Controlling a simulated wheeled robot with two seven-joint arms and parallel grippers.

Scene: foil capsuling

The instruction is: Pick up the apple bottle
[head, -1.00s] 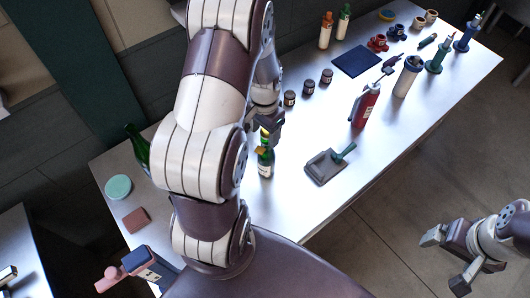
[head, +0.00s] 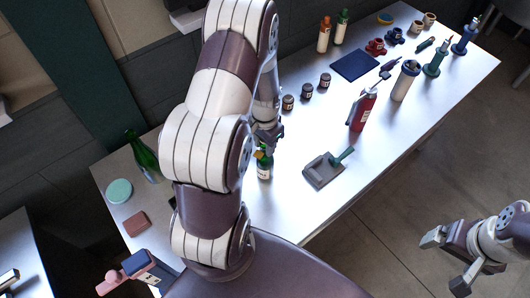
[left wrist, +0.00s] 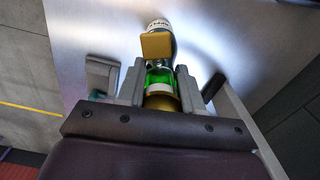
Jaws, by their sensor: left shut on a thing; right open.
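A green bottle with a pale label (head: 264,170) stands on the metal table in the head view, in front of my left arm. I take it as the apple bottle, though its label is too small to read. My left gripper (head: 267,137) is at its upper part and shut on it. The left wrist view shows green glass (left wrist: 160,77) between the two fingers of my left gripper (left wrist: 158,85), with gold-coloured parts around it. My right gripper (head: 448,262) is open and empty, off the table at the lower right.
Another green bottle (head: 146,160) stands at the table's left end, near a mint disc (head: 119,190) and a brown block (head: 136,222). Small dark jars (head: 307,90) stand behind my left gripper. A dustpan-like tray (head: 322,171) and a red bottle (head: 363,110) stand to its right.

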